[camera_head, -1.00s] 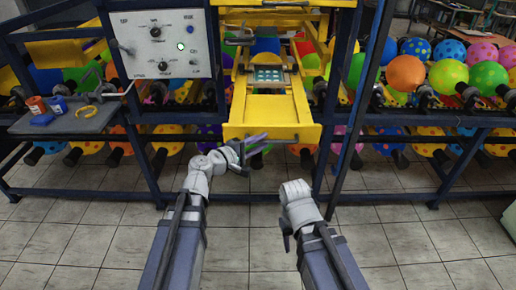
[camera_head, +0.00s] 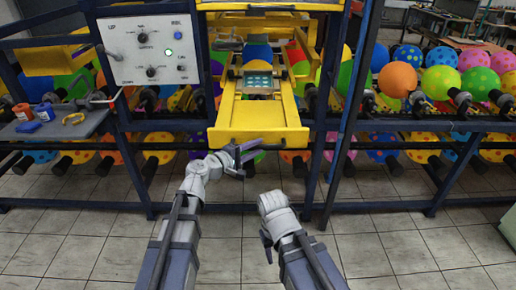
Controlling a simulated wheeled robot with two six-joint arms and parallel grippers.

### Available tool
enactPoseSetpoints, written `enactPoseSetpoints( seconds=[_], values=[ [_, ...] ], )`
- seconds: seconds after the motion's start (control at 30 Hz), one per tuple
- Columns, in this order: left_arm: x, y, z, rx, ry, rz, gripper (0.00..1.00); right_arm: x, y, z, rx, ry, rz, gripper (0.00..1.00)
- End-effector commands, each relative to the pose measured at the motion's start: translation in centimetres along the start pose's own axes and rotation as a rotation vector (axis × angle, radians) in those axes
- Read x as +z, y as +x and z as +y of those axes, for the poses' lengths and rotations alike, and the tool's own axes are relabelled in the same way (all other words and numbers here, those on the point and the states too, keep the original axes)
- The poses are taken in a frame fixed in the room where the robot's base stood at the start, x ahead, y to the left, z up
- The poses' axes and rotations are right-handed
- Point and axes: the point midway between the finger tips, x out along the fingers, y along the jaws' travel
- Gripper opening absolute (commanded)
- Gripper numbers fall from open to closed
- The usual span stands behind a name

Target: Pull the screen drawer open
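The yellow screen drawer (camera_head: 258,137) sticks out toward me from the yellow frame in the middle of the rack. A pale blue gridded screen (camera_head: 258,82) shows behind its front panel. My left gripper (camera_head: 250,157) is at the lower left edge of the drawer front, with its fingers spread apart. Whether it touches the drawer or its handle I cannot tell. My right gripper (camera_head: 266,240) is low in the view, away from the drawer, and its fingers are mostly hidden by the wrist.
A white control panel (camera_head: 125,62) with knobs and a green light is left of the drawer. A grey side tray (camera_head: 70,128) holds small red and blue containers. Coloured balloons (camera_head: 397,80) fill the rack on both sides. Tiled floor (camera_head: 400,245) in front is clear.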

Motion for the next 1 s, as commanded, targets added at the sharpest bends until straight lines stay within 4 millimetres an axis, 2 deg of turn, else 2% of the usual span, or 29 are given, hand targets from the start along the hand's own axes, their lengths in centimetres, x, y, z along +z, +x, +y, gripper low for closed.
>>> enactPoseSetpoints(
  seconds=[0.13,0.43,0.47,0.73,1.0],
  values=[
    [-0.05,1.11,-0.01,0.000,0.000,0.001,0.31,-0.01,0.17,-0.02,0.000,0.000,0.000,0.50],
    [0.02,1.25,0.01,0.000,0.000,0.001,0.31,-0.01,0.16,-0.01,0.000,0.000,0.000,0.50],
    [0.01,1.25,0.00,0.000,0.000,0.001,0.30,-0.01,0.16,-0.02,0.000,0.000,0.000,0.50],
    [0.01,1.23,-0.01,-0.001,0.000,0.001,0.00,-0.01,0.17,-0.02,0.000,0.000,0.000,0.50],
    [0.01,1.21,-0.05,-0.001,0.001,0.001,0.00,-0.01,0.18,-0.02,0.000,0.000,0.000,0.50]
  ],
)
